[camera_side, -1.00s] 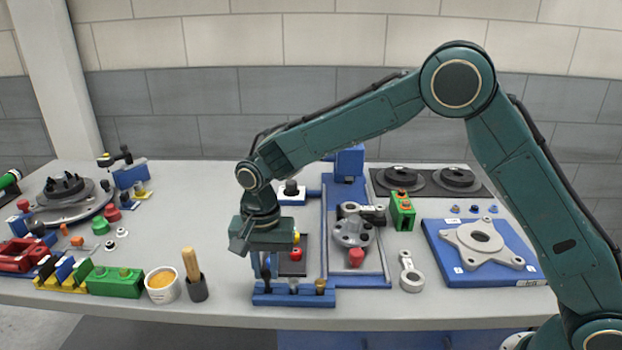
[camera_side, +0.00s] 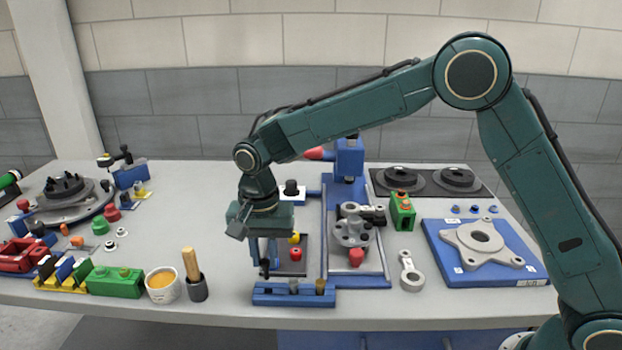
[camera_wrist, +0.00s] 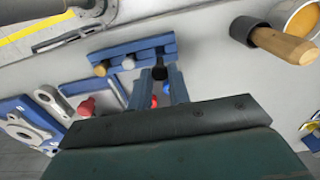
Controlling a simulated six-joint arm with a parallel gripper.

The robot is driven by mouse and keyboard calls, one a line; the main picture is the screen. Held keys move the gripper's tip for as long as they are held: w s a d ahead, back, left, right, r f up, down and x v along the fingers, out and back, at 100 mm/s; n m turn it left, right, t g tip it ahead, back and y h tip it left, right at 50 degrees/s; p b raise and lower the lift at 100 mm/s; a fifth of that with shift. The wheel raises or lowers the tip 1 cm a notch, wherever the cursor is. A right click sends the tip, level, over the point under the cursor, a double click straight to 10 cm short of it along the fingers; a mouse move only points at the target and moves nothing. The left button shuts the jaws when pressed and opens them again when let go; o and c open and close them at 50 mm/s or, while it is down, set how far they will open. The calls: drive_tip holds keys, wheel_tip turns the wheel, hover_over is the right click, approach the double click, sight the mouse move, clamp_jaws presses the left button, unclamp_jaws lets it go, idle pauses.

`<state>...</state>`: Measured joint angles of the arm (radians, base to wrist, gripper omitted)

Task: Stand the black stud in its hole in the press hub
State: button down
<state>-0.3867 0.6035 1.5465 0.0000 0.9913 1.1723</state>
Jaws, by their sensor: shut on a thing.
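My gripper (camera_side: 264,262) is shut on the black stud (camera_side: 264,270), upright just above the left end of the blue stud rack (camera_side: 270,298). The stud also shows as a dark tip between the fingers in the wrist view (camera_wrist: 160,72). A silver stud (camera_side: 293,286) and a brass stud (camera_side: 320,286) stand in the rack. The grey press hub (camera_side: 350,235) sits to the right on a blue base (camera_side: 372,280), with a red knob (camera_side: 356,257) at its front. I cannot make out its holes clearly.
A grey link (camera_side: 411,274) lies right of the base. A dark tray with red and yellow parts (camera_side: 292,265) is behind the rack. A cup (camera_side: 162,285) and a wooden-handled tool (camera_side: 193,268) stand to the left. The blue press column (camera_side: 349,160) rises behind the hub.

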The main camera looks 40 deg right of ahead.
idle(0.3)
drive_tip(key=s+d+r+m, duration=0.1)
drive_tip(key=d+r+m, duration=0.2)
drive_tip(key=d, duration=0.6)
drive_tip(key=s+d+r+m, duration=0.2)
drive_tip(key=d+r+m, duration=0.2)
drive_tip(key=d, duration=0.6)
drive_tip(key=shift+d+r, duration=0.15)
drive_tip(key=shift+d, duration=0.1)
drive_tip(key=shift+f, duration=0.2)
drive_tip(key=shift+f, duration=2.05)
drive_tip(key=shift+f, duration=0.3)
drive_tip(key=shift+f, duration=0.9)
drive_tip(key=shift+f, duration=0.15)
